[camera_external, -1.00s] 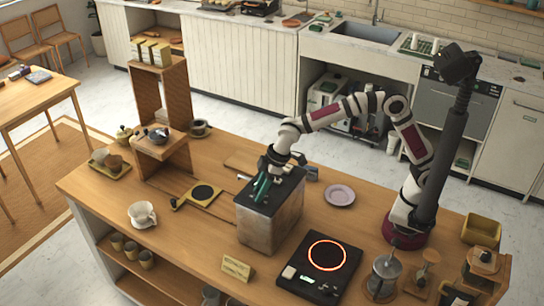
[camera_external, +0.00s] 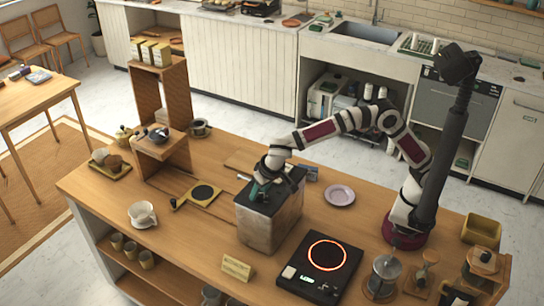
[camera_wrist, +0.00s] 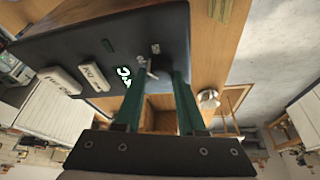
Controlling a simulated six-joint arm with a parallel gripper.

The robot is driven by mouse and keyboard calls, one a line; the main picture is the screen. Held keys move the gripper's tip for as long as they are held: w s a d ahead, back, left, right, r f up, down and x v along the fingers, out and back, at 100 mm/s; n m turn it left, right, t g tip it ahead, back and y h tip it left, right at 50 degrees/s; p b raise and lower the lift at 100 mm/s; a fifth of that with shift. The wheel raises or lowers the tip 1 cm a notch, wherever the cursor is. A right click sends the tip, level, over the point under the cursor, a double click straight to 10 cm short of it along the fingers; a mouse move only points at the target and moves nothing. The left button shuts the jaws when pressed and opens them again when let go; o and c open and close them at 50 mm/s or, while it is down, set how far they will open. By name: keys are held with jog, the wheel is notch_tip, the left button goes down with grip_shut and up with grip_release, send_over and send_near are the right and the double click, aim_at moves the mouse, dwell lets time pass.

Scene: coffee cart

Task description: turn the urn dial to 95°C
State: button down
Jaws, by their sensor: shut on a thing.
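The urn (camera_external: 268,222) is a grey metal box with a dark top, standing on the wooden counter. My gripper (camera_external: 257,190) points down at the near left part of its top. In the wrist view my gripper's (camera_wrist: 158,76) two green fingers reach the dark urn top (camera_wrist: 70,45) and are shut on the dial (camera_wrist: 146,70), of which only a small metallic piece shows between the tips. A glowing display (camera_wrist: 122,76) with "°C" is partly hidden by the left finger, so its number cannot be read. Two pale labelled buttons lie left of it.
A hob (camera_external: 318,266) with a glowing red ring is in front right of the urn. A lilac plate (camera_external: 339,195) lies to its right.

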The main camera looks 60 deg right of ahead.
jog(key=m+h, duration=0.1)
jog(key=m, duration=0.2)
jog(key=shift+a+m+g, duration=0.1)
jog(key=shift+m+g, duration=0.2)
jog(key=shift+g, duration=0.1)
jog(key=shift+w+m+g+h, duration=0.1)
jog(key=shift+m+g+h, duration=0.5)
jog(key=shift+m, duration=1.4)
jog(key=c, duration=0.5)
grip_release()
